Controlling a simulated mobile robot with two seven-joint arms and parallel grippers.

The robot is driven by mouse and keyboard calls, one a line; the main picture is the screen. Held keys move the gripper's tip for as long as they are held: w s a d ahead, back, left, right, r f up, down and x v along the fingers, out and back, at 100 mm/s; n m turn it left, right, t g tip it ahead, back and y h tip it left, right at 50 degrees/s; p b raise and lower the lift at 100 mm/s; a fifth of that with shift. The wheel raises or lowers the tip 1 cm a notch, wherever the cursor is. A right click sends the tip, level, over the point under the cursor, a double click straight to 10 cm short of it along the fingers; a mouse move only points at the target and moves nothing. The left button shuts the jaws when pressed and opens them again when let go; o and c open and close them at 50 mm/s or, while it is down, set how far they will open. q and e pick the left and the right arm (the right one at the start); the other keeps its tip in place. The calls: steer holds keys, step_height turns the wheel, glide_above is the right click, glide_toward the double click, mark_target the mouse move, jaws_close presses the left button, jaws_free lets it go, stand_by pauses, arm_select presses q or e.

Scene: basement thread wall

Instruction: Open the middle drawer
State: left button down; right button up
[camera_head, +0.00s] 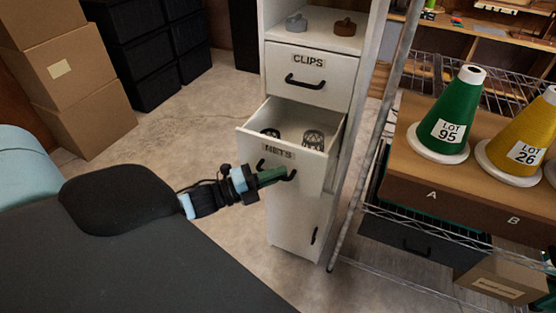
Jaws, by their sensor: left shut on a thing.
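The middle drawer (252,138), labelled NETS, stands pulled out from the white cabinet (336,190). Dark mesh items lie inside it. Its dark handle (290,176) is on the front, partly hidden by my left gripper (278,174). My left gripper reaches in from the left and is shut on this handle. The drawer above (325,64), labelled CLIPS, is closed. A closed door with a vertical handle (314,236) is below. My right gripper is not in view.
A wire shelf rack (352,212) stands close on the right, with a green cone (453,105) and a yellow cone (520,125) on a wooden board. Cardboard boxes (75,75) and black bins (150,60) stand at the left. The concrete floor before the cabinet is clear.

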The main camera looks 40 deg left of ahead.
arm_select(q)
steer(key=shift+s+d, duration=0.2)
steer(key=shift+s, duration=0.7)
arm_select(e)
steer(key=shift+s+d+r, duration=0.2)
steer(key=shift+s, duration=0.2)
arm_select(q)
steer(key=c, duration=1.8)
jaws_free()
steer(key=shift+o, duration=0.2)
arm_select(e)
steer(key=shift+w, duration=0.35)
arm_select(q)
steer(key=shift+s+a+f, duration=0.2)
steer(key=shift+s+a, duration=0.1)
steer(key=shift+s, duration=0.2)
steer(key=v, duration=0.6)
steer(key=shift+s+a, duration=0.2)
steer(key=shift+s, duration=0.05)
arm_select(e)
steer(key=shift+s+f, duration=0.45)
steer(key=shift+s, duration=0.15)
